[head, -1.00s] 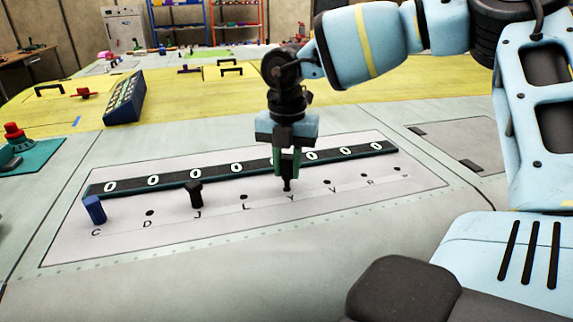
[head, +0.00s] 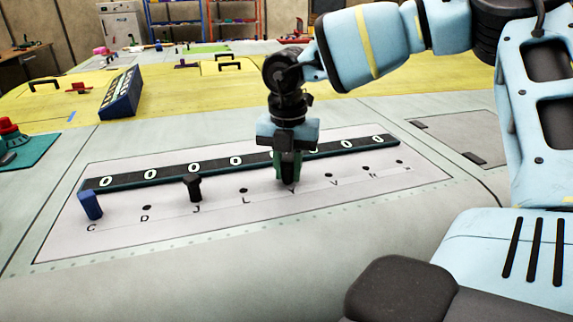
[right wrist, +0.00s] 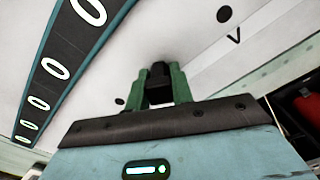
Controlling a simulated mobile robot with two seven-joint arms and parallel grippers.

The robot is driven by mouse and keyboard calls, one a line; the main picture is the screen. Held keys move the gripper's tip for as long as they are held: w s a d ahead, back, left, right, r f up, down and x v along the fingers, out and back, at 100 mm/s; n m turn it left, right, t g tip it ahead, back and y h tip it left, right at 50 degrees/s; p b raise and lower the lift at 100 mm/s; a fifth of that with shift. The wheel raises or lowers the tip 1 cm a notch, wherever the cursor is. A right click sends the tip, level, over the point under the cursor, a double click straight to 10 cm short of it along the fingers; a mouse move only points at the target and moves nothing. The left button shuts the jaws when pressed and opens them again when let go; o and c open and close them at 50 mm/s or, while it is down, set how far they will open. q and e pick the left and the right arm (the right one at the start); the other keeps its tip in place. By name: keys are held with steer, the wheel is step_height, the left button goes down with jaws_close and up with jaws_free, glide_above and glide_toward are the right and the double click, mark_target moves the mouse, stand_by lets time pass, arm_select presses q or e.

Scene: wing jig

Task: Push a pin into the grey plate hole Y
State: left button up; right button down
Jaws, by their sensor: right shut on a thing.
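The grey plate (head: 150,239) lies on the work surface with a row of lettered holes: C, D, J, L, Y, V and more to the right. My right gripper (head: 288,178) is at hole Y, pointing down and shut on a dark pin (right wrist: 159,70). The pin is mostly hidden by the green fingers, and its lower end is at or very near the plate; how deep it sits I cannot tell. A blue pin (head: 91,206) stands at C and a black pin (head: 193,187) stands at J. My left gripper is not in view.
A dark strip with white ovals (head: 160,175) runs behind the holes. A blue box (head: 121,94) stands further back left, and a red knob (head: 9,126) on a teal base is at the left edge. Holes D (head: 147,207) and L (head: 243,190) look empty.

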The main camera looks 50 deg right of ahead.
steer(key=shift+f, duration=0.15)
steer(key=c, duration=1.1)
jaws_free()
steer(key=shift+c, duration=0.2)
step_height(320, 180, up, 7)
steer(key=shift+r+b, duration=0.1)
steer(key=shift+b, duration=0.25)
steer(key=shift+r, duration=0.3)
steer(key=shift+r, duration=0.1)
